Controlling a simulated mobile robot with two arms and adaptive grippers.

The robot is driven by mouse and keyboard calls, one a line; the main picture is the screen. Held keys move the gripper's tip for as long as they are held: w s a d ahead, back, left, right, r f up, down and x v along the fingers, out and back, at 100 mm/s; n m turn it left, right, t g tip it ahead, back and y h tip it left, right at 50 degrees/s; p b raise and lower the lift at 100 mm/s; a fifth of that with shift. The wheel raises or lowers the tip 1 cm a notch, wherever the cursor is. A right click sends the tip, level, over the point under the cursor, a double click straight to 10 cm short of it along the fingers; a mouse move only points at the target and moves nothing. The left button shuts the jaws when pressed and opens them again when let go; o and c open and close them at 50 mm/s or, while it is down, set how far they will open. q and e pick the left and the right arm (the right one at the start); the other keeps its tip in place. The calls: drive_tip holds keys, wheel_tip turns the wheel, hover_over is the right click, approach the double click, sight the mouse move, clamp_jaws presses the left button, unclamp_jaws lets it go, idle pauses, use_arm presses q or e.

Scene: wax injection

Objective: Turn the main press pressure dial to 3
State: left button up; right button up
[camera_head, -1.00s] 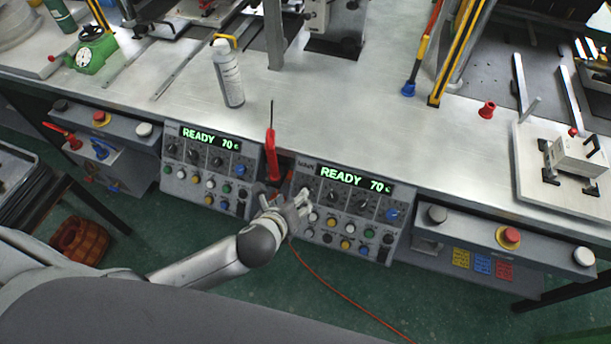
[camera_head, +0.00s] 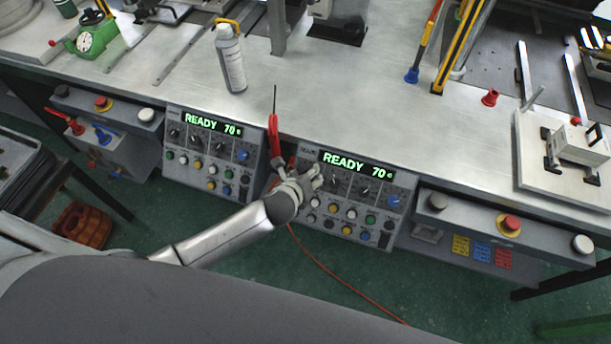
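Two grey control panels sit under the table's front edge, each with a green "READY 70" display. The right panel (camera_head: 378,237) has a row of dials under its display, a blue dial (camera_head: 392,201) at the row's right end, and coloured buttons below. The left panel (camera_head: 210,160) has a similar layout. My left gripper (camera_head: 316,178) reaches to the upper left of the right panel, at the left end of its dial row, and covers that area. Its fingers are too small to tell whether they are open or hold a dial. My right gripper is not in view.
A red-handled tool (camera_head: 273,140) stands upright between the panels. A spray can (camera_head: 231,60) stands on the table (camera_head: 400,120) behind. An orange cable (camera_head: 345,277) hangs to the floor.

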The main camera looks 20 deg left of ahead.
use_arm(q)
drive_tip(key=c, duration=1)
